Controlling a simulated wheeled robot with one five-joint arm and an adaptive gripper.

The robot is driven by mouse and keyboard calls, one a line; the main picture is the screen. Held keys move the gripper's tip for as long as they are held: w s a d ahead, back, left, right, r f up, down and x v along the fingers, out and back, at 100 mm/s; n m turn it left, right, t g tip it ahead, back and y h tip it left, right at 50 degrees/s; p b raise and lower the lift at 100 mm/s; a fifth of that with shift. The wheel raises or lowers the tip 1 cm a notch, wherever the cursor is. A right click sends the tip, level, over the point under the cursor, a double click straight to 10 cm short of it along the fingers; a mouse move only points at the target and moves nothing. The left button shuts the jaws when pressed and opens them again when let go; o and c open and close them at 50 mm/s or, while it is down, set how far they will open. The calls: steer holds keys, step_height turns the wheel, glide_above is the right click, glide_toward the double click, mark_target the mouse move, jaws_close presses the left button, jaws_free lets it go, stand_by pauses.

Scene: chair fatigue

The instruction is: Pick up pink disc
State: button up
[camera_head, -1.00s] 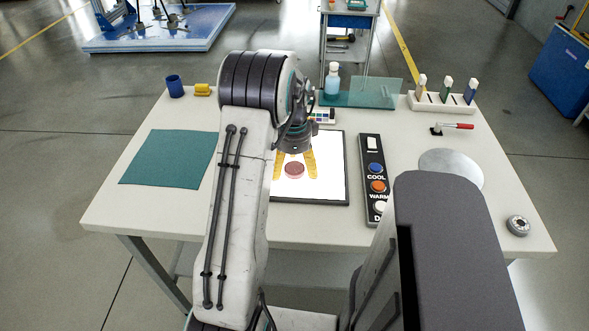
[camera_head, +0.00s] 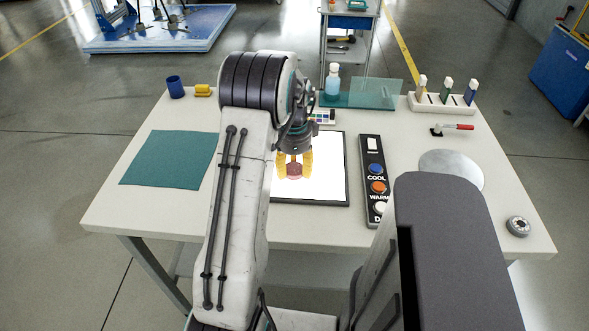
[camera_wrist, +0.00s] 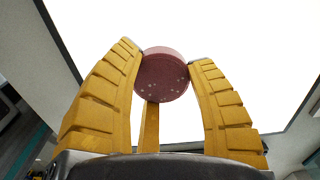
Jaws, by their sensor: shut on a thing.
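The pink disc (camera_head: 294,170) is a small dusky pink-red round piece over the white lit panel (camera_head: 325,185) with a dark frame. In the wrist view the disc (camera_wrist: 162,75) sits between the two yellow ribbed fingertips of my gripper (camera_wrist: 164,65), touching both, with small pale specks on its lower face. In the head view my gripper (camera_head: 294,169) points down with its fingers closed on the disc's sides. I cannot tell whether the disc rests on the panel or is just above it.
A control strip (camera_head: 376,178) with coloured buttons stands right of the panel. A teal mat (camera_head: 168,159) lies left. A bottle (camera_head: 333,80), a glass plate (camera_head: 375,92) and a rack of vials (camera_head: 442,104) stand at the back. A metal disc (camera_head: 450,168) and a bearing (camera_head: 518,226) lie right.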

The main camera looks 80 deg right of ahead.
mark_target(292, 166)
steer(key=shift+r, duration=0.1)
steer(key=shift+r, duration=0.55)
steer(key=r, duration=0.3)
steer(key=shift+w+d+r, duration=0.1)
steer(key=shift+w+d, duration=0.15)
steer(key=shift+d, duration=0.05)
steer(key=w+d+r+p, duration=0.2)
steer(key=w+d+r, duration=0.4)
steer(key=w+d, duration=0.1)
steer(key=shift+w+d+r, duration=0.2)
steer(key=shift+w+d, duration=0.1)
steer(key=shift+w, duration=0.05)
